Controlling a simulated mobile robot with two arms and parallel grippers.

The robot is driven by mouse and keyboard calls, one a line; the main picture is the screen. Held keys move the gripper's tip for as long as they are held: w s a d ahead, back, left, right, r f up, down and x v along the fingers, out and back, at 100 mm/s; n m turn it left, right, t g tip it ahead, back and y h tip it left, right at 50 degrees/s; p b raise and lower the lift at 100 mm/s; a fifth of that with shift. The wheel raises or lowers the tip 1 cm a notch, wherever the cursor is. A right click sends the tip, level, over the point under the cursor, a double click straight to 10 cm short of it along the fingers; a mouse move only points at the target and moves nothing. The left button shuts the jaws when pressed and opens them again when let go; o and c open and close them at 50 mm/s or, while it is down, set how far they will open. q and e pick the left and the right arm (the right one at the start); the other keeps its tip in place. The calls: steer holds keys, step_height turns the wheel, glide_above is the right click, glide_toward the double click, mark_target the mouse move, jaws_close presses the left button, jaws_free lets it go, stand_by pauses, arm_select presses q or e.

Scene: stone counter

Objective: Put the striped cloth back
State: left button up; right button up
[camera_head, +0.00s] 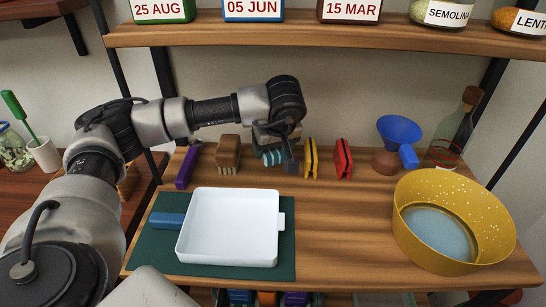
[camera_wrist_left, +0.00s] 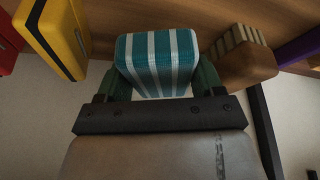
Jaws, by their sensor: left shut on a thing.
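The striped cloth, a small folded teal-and-white block, shows in the left wrist view (camera_wrist_left: 157,62) between the two dark green fingers. My left gripper (camera_head: 274,150) is shut on it at the back of the wooden counter. In the head view the cloth (camera_head: 270,157) shows only in part, behind the gripper. It sits between a brown brush (camera_head: 228,154) on its left and a yellow-and-black clip (camera_head: 311,158) on its right. I cannot tell whether it touches the wood. My right gripper is not in view.
A white square tray (camera_head: 233,226) lies on a dark green mat (camera_head: 285,262), with a blue handle at its left. A red clip (camera_head: 343,158), purple item (camera_head: 187,167), blue funnel (camera_head: 400,131), bottle (camera_head: 450,140) and yellow basin (camera_head: 450,220) stand around. A shelf (camera_head: 300,34) hangs above.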

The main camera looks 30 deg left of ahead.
arm_select(q)
steer(key=shift+f, duration=1.95)
steer(key=shift+f, duration=0.2)
steer(key=o, duration=0.8)
steer(key=shift+o, duration=0.2)
steer(key=shift+r, duration=0.1)
steer(key=v, duration=1.2)
steer(key=shift+r, duration=0.2)
